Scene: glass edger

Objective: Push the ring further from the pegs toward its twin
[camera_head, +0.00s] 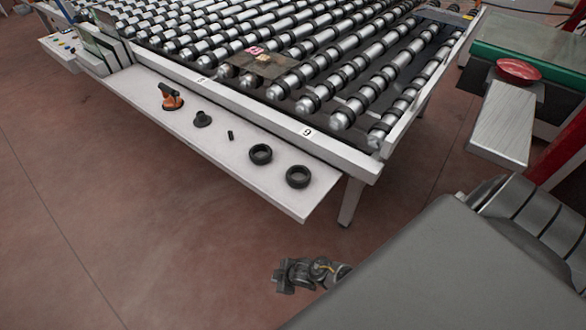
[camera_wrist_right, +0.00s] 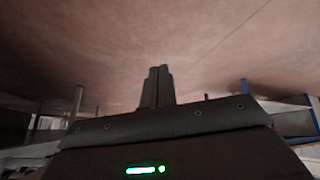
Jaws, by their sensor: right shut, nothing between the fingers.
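Two black rings lie flat on the white shelf (camera_head: 235,165) along the front of the roller table. One ring (camera_head: 260,154) is nearer the small dark peg-like pieces. Its twin (camera_head: 298,177) lies to its right, nearer the shelf's right end, with a gap between them. A small black peg (camera_head: 230,135) and a wider black stepped piece (camera_head: 202,119) stand to the left. My right gripper (camera_head: 283,276) is low over the floor, in front of the shelf and apart from the rings. Its fingers (camera_wrist_right: 158,72) are together and empty in the wrist view. My left gripper is out of view.
A red bowl (camera_head: 518,70) is at the right.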

